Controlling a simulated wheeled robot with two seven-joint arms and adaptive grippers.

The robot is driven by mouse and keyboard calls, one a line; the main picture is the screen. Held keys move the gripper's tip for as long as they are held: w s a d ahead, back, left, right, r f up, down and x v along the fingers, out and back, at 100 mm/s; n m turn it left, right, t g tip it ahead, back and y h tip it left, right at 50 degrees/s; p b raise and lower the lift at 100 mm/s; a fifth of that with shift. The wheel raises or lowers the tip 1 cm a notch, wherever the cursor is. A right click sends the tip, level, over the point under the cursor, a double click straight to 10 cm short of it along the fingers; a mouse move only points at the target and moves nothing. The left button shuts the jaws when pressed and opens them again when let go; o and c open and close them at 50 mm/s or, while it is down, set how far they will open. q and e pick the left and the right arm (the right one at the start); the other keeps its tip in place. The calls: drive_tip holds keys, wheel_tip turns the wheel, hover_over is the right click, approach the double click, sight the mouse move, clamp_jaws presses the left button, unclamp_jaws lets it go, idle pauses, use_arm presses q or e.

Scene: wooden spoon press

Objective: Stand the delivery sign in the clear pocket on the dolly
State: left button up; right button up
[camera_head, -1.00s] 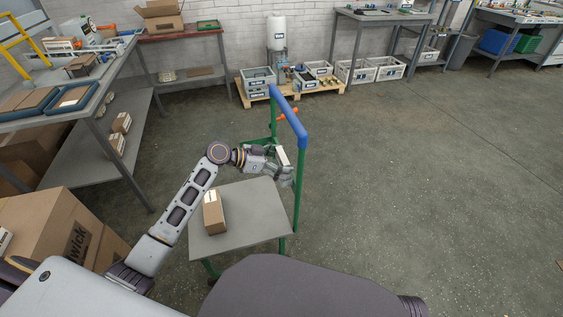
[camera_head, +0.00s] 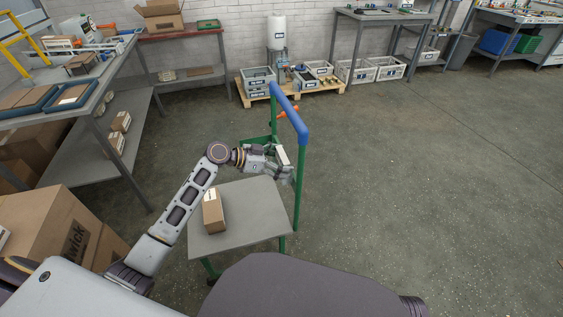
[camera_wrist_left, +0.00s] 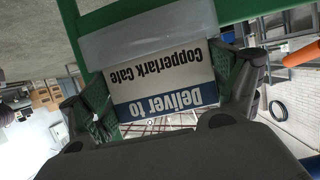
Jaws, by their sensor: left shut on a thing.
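The delivery sign (camera_wrist_left: 160,82) is a white and blue card reading "Deliver to Copperlark Cafe", upside down in the left wrist view. My left gripper (camera_wrist_left: 172,98) is shut on it, one finger at each side. A greyish see-through strip, seemingly the clear pocket (camera_wrist_left: 150,38), lies across the dolly's green frame, right at the sign's edge. I cannot tell whether that edge is inside it. In the head view my left gripper (camera_head: 284,172) holds the pale sign (camera_head: 283,155) beside the green post of the dolly (camera_head: 258,232). My right gripper is out of view.
A brown carton (camera_head: 214,210) lies on the dolly's grey deck. The blue handle (camera_head: 289,112) rises close to my gripper, with an orange part (camera_head: 288,112) near it. A workbench (camera_head: 75,120) stands left. The floor to the right is clear.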

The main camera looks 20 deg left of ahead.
use_arm(q)
drive_tip(key=shift+s+f, duration=0.2)
drive_tip(key=shift+f, duration=0.5)
drive_tip(key=o, duration=0.8)
drive_tip(key=shift+c, duration=0.2)
drive_tip(key=shift+d+f, duration=0.1)
drive_tip(key=shift+v, duration=0.75)
drive_tip(key=v, duration=0.5)
drive_tip(key=r+v, duration=0.1)
drive_tip(key=v, duration=0.4)
drive_tip(key=shift+w+r, duration=0.1)
drive_tip(key=shift+r, duration=0.1)
drive_tip(key=shift+r+p, duration=2.7)
drive_tip(key=shift+r, duration=1.35)
